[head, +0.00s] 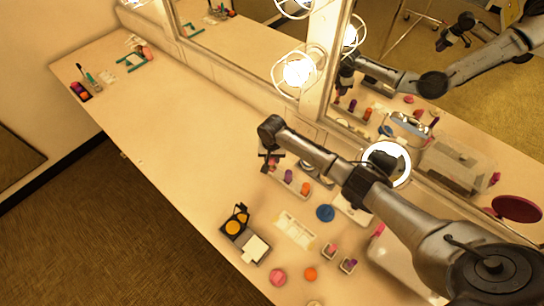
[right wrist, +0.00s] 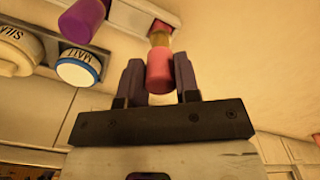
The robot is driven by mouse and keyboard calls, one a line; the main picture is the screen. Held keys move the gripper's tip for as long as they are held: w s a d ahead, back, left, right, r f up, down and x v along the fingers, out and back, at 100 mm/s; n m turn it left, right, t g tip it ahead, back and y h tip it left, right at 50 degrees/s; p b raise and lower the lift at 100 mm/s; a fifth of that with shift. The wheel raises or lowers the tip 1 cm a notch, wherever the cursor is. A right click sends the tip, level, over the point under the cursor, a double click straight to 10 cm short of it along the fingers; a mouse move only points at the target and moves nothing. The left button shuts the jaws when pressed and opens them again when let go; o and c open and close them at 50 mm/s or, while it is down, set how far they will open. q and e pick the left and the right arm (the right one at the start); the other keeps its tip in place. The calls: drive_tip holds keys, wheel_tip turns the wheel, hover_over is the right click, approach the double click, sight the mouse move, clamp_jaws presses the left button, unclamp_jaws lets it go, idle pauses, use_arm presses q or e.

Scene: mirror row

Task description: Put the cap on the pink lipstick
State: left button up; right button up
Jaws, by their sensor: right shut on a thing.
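My right gripper (head: 268,162) is at the far-left end of a small rack (head: 279,181) that stands along the mirror. In the right wrist view its fingers (right wrist: 160,80) are shut on a pink cap (right wrist: 159,74). Just beyond the cap, in line with it, shows a gold collar with a pink part (right wrist: 166,14) above it, which looks like the pink lipstick at the rack. I cannot tell whether the cap is seated on it or only in front. In the head view the gripper mostly hides both. My left gripper is not in view.
A purple lipstick (head: 289,176) and an orange one (head: 305,188) stand in the rack. A MATT jar (right wrist: 78,68) is close by. A blue lid (head: 325,212), a card (head: 296,230) and an open compact (head: 236,222) lie nearer. The counter's left middle is clear.

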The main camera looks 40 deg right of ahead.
drive_tip(key=shift+f, duration=0.25)
idle(0.5)
drive_tip(key=shift+f, duration=0.2)
idle(0.6)
drive_tip(key=shift+f, duration=0.4)
drive_tip(key=shift+f+p, duration=0.3)
idle(0.8)
idle(0.5)
drive_tip(key=shift+f, duration=0.2)
